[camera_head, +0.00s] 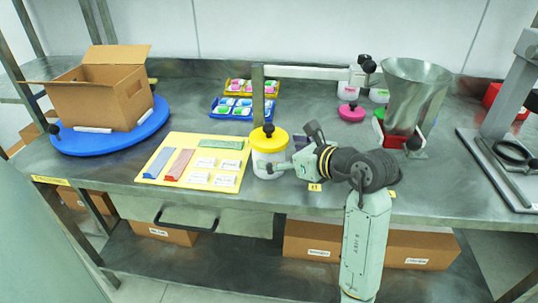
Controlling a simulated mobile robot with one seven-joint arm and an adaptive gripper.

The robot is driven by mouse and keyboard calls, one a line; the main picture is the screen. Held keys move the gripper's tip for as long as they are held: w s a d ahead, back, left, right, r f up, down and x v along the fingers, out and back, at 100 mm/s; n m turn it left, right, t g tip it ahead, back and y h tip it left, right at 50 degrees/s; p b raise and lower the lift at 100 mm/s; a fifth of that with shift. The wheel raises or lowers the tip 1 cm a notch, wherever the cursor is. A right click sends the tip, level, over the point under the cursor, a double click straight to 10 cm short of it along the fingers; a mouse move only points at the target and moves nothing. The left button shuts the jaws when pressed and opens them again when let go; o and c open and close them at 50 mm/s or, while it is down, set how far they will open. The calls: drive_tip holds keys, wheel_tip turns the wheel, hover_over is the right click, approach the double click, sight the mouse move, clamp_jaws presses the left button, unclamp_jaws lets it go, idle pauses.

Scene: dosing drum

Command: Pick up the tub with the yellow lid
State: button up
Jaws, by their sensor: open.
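The tub with the yellow lid (267,160) stands upright on the metal bench, near its front edge. It has a white body, a yellow lid and a dark knob on top. My gripper (275,168) reaches in from the right at the tub's right side, low on the body. It is open. The fingers are small here and partly lost against the tub, so I cannot tell whether they touch it or stand around it.
A yellow mat (174,181) with coloured strips and white cards lies left of the tub. A cardboard box (105,95) sits on a blue turntable (140,138). A metal post (257,95) rises just behind the tub. A metal hopper (408,95) stands at right.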

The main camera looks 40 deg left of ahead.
drive_tip(key=p+x, duration=0.1)
drive_tip(key=x, duration=0.3)
drive_tip(key=shift+s+a, duration=0.15)
drive_tip(key=shift+a, duration=0.15)
drive_tip(key=shift+c, duration=0.3)
drive_tip(key=c, duration=1.2)
